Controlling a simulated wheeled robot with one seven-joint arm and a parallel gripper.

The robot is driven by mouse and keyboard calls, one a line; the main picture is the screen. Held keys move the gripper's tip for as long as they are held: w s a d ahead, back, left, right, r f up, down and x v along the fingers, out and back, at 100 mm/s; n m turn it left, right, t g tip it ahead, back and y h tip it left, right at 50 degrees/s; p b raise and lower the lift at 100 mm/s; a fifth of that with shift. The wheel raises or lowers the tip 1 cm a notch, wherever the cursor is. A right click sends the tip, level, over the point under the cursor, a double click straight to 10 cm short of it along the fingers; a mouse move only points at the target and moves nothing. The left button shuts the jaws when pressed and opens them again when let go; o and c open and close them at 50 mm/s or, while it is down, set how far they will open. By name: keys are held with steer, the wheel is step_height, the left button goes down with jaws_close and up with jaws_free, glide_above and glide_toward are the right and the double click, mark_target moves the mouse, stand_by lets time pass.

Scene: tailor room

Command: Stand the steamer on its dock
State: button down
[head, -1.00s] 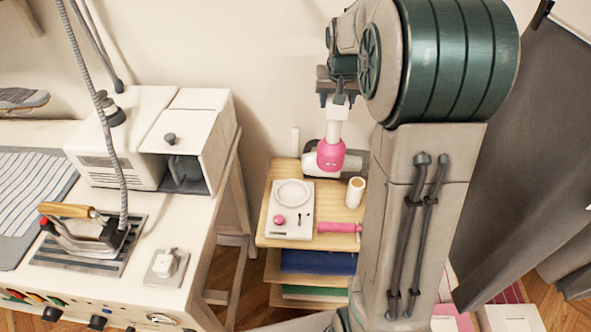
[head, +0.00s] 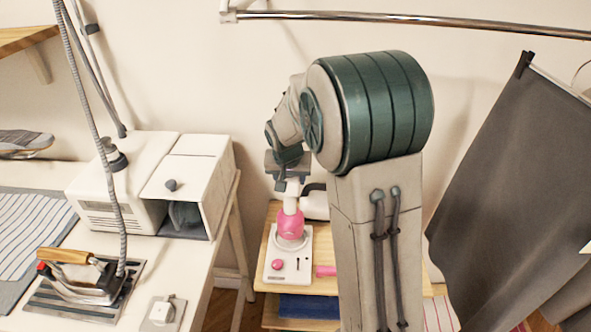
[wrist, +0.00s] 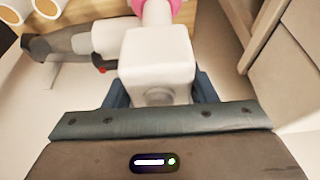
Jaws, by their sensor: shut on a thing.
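The steamer, white on top with a pink rounded body (head: 290,224), is upright in my gripper (head: 290,188). My gripper is shut on its white upper part, which also shows in the wrist view (wrist: 157,58) between the blue fingers. The dock (head: 283,266) is a white plate with a round seat and a pink knob, on a small wooden stand. The steamer's lower end is over the round seat and hides much of it. I cannot tell whether it touches the seat.
A pink-handled tool (head: 325,271) lies right of the dock, partly behind my arm. A white and dark appliance (head: 315,205) is behind the steamer; it also shows in the wrist view (wrist: 100,38). The ironing table, with an iron (head: 82,275) and white box (head: 195,180), is left.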

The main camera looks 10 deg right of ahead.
steer(key=shift+f, duration=1.6)
steer(key=c, duration=0.6)
jaws_free()
steer(key=shift+r, duration=0.1)
steer(key=v, duration=1.2)
steer(key=s+d+n+g+y, duration=0.1)
steer(key=s+n, duration=0.2)
steer(key=s, duration=2.1)
steer(key=shift+s+d+n+b, duration=0.15)
steer(key=shift+s+n+b, duration=0.15)
steer(key=shift+b, duration=0.1)
steer(key=shift+w, duration=0.1)
